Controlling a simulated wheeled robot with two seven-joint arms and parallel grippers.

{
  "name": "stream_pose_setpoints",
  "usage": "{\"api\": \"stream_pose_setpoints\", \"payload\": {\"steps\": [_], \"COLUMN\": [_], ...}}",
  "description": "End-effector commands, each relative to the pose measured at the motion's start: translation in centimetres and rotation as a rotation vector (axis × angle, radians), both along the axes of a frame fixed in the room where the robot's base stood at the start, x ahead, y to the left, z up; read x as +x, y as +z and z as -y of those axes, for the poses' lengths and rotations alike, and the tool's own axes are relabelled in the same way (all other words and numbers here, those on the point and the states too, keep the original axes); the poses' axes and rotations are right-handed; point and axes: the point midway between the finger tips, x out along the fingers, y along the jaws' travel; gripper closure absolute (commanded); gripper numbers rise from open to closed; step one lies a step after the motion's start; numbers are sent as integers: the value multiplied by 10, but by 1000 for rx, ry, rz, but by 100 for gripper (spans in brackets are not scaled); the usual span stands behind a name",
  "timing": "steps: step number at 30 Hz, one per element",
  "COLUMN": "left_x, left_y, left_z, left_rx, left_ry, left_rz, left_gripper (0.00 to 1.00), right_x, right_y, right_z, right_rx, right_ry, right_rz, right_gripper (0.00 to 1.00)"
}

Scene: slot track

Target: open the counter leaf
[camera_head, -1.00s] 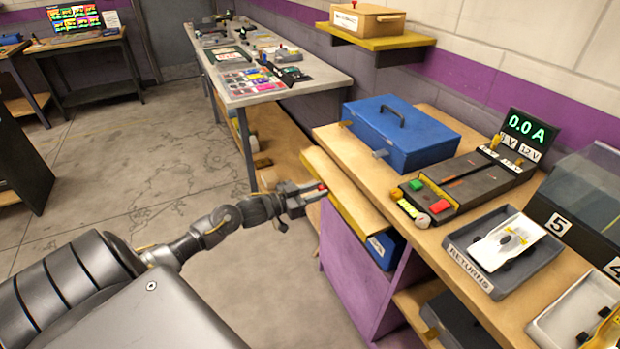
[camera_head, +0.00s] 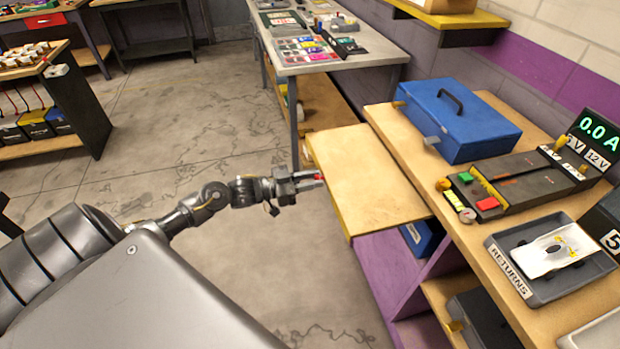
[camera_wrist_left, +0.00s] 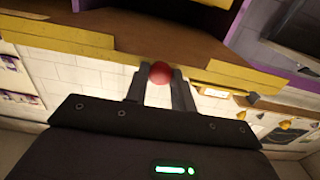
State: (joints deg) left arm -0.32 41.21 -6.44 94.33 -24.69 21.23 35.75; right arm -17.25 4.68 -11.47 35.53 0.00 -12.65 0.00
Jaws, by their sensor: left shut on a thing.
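The counter leaf (camera_head: 365,175) is a pale wood board with a yellow edge. It stands out from the left side of the wooden counter (camera_head: 478,243) and looks about level with it. My left gripper (camera_head: 317,181) is at the leaf's outer edge, shut on a small red knob (camera_head: 318,176). In the left wrist view the red knob (camera_wrist_left: 160,72) sits between the two fingers of the left gripper (camera_wrist_left: 159,80), in front of a yellow-edged brown board. The fingers hide the sides of the knob. My right gripper is not in view.
On the counter are a blue case (camera_head: 458,120), a dark power unit (camera_head: 520,175) and a grey returns tray (camera_head: 550,258). A purple panel (camera_head: 385,265) and open shelves are below. A long workbench (camera_head: 330,62) stands behind. The floor left of the leaf is clear.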

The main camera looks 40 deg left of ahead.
Motion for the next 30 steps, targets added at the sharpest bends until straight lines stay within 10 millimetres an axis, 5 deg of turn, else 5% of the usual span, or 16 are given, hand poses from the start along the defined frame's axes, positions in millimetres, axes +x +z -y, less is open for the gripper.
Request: {"api": "stream_pose_setpoints", "payload": {"steps": [3,4,8,19,30], "left_x": [-1,-1,-1,-5,-58], "left_y": [-1,-1,-1,-1,-3], "left_z": [0,0,0,-5,-48], "left_rx": [0,0,0,1,2], "left_ry": [-1,0,1,3,1], "left_rz": [-1,-1,-1,-1,-5], "left_gripper": [100,74,57,57,57], "right_x": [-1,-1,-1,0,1], "right_y": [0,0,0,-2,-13], "right_z": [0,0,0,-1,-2], "right_rx": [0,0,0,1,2], "right_ry": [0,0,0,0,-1], "right_rz": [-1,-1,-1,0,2], "right_gripper": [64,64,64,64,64]}}
